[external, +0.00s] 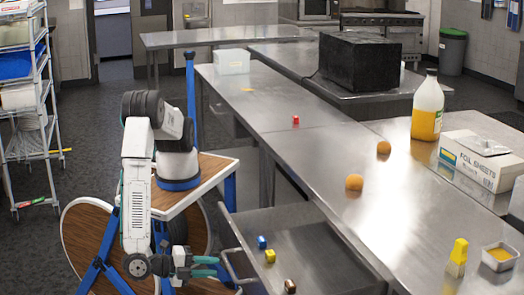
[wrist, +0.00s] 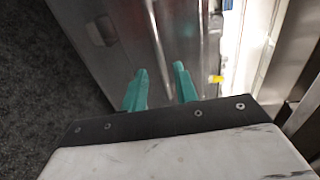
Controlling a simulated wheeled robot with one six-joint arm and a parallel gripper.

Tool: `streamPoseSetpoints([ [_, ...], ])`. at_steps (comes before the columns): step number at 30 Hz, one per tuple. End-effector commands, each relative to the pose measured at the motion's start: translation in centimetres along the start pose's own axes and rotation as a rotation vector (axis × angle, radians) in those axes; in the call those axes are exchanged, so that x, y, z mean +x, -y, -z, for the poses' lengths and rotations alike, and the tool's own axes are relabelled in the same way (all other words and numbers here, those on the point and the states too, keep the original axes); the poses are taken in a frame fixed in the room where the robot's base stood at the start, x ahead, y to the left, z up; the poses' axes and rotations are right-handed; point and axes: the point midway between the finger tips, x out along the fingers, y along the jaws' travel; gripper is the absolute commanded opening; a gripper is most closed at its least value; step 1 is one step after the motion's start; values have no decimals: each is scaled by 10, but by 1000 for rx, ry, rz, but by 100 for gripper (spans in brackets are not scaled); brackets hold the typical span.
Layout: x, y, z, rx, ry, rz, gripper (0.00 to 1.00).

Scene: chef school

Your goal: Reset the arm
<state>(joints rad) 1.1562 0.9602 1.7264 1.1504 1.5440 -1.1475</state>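My gripper (external: 217,267) is at the lower middle of the external view, with the arm bent downward. Its two teal fingers are apart with nothing seen between them; they also show apart in the wrist view (wrist: 160,68). The fingertips are just left of the handle (external: 236,266) of an open drawer (external: 310,255). I cannot tell whether they touch the handle.
The steel counter (external: 290,150) above bears a red block (external: 295,120), two orange balls, a bottle (external: 427,108) and a foil box (external: 480,160). A wire rack (external: 30,110) stands left.

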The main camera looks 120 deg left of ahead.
Motion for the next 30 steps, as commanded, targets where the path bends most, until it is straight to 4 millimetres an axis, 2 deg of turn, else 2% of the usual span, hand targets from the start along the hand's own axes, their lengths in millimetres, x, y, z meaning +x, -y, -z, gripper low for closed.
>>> streamPoseSetpoints([
  [3,-11,0,0,1,0,0,30],
  [6,-14,0,0,1,1,0,30],
  [23,-14,0,0,3,1,0,30],
  [28,-14,-4,-3,95,10,-19,30],
  [30,-10,-15,-20,196,48,-53,30],
])
